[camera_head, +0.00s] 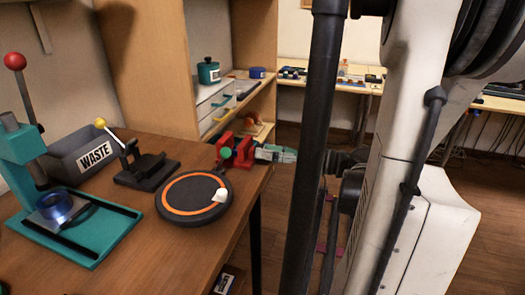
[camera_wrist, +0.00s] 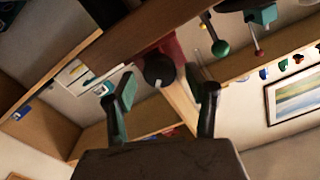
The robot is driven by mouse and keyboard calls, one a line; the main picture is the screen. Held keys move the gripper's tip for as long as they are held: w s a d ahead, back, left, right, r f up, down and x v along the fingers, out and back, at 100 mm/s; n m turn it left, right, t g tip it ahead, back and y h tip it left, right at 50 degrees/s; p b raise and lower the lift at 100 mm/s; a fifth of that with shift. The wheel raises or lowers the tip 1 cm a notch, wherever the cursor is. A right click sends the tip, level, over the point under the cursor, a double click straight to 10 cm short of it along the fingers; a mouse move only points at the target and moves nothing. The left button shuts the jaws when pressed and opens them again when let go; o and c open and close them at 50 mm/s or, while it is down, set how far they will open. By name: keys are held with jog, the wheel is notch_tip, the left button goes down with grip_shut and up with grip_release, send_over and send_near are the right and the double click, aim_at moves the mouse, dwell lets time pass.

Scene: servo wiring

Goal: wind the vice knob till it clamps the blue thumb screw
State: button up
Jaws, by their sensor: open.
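The red vice (camera_head: 243,150) sits at the right edge of the wooden table in the head view, with a green ball (camera_head: 226,153) in front of it. My gripper (camera_head: 264,152) is just right of the vice, beyond the table edge. In the wrist view my gripper (camera_wrist: 161,82) is open, its two fingers spread. A dark round knob with a white mark (camera_wrist: 159,70) shows between the fingertips, in front of the red vice body (camera_wrist: 175,47). I cannot tell whether the fingers touch it. I cannot make out a blue thumb screw in either view.
A black turntable with an orange ring (camera_head: 193,195) lies left of the vice. A black toggle clamp (camera_head: 147,167), a grey WASTE bin (camera_head: 92,152) and a teal press (camera_head: 85,235) stand farther left. A wooden shelf unit (camera_head: 155,65) rises behind.

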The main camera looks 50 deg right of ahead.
jog(key=v, duration=1)
jog(key=shift+s+d, duration=0.1)
